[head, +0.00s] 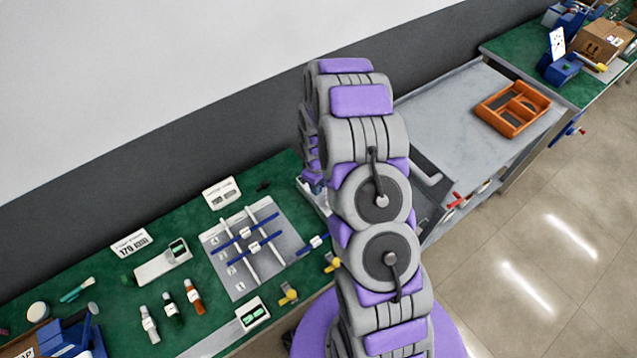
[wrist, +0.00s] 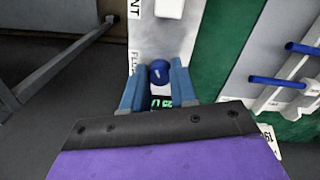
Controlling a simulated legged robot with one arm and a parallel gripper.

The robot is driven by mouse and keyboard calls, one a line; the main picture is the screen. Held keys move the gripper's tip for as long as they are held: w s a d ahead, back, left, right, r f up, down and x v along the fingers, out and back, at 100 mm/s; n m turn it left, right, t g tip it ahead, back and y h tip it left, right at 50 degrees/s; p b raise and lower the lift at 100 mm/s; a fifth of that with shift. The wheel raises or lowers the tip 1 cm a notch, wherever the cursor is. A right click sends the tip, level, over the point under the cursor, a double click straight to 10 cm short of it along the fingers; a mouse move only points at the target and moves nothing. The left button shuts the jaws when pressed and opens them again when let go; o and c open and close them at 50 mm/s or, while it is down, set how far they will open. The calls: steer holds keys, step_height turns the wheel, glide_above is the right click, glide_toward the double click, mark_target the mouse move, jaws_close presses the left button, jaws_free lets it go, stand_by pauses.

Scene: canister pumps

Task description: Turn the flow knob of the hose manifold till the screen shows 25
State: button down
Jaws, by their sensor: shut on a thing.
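In the wrist view, a round blue knob (wrist: 159,72) sits on a pale panel (wrist: 178,35) beside lettering that begins "FL", the rest cut off by my finger. My gripper (wrist: 157,80) has one finger on each side of the knob and is shut on it. A small dark screen (wrist: 161,103) with green digits lies just below the knob. It is partly hidden by my gripper, and I cannot read its number. In the head view, my arm hides my gripper and the knob.
A green bench (head: 95,285) runs along the wall, with a grey plate (head: 235,285) bearing crossed rods and blue bars. Small bottles (head: 172,308) stand left of the plate. A grey table (head: 455,110) holding an orange tray (head: 512,108) lies right of my arm.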

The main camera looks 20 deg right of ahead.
steer(key=m, duration=0.4)
steer(key=shift+w+r+m+p, duration=0.15)
steer(key=shift+w+m+p, duration=0.15)
steer(key=shift+p, duration=0.05)
stand_by(0.4)
steer(key=c, duration=1.1)
jaws_free()
steer(key=shift+o, duration=1.1)
steer(key=shift+s, duration=0.15)
step_height(320, 180, up, 17)
steer(key=p, duration=0.1)
steer(key=shift+a, duration=0.2)
steer(key=shift+r, duration=0.1)
